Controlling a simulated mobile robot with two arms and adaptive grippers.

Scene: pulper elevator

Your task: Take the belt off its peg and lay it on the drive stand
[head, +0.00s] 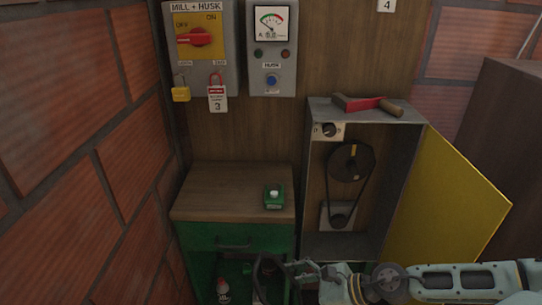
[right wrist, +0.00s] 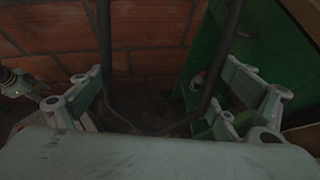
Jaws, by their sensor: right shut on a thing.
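My right gripper (head: 296,272) comes in from the right at the bottom of the head view, in front of the green cabinet. It is shut on a dark belt (head: 262,272), whose loop hangs at its fingertips. In the right wrist view the belt's two strands (right wrist: 108,45) run between the fingers and meet low down. No peg is clearly visible. A wooden-topped stand (head: 215,185) and an open drive box (head: 315,200) stand side by side; which is the drive stand I cannot tell. What looks like my left gripper (right wrist: 28,85) shows at the left edge of the right wrist view.
The box holds another belt on two pulleys (head: 351,163); its yellow door (head: 447,205) stands open to the right. A green device (head: 274,197) sits on the wooden top, otherwise clear. A red-headed tool (head: 365,104) lies on the box. A brick wall (head: 75,130) bounds the left.

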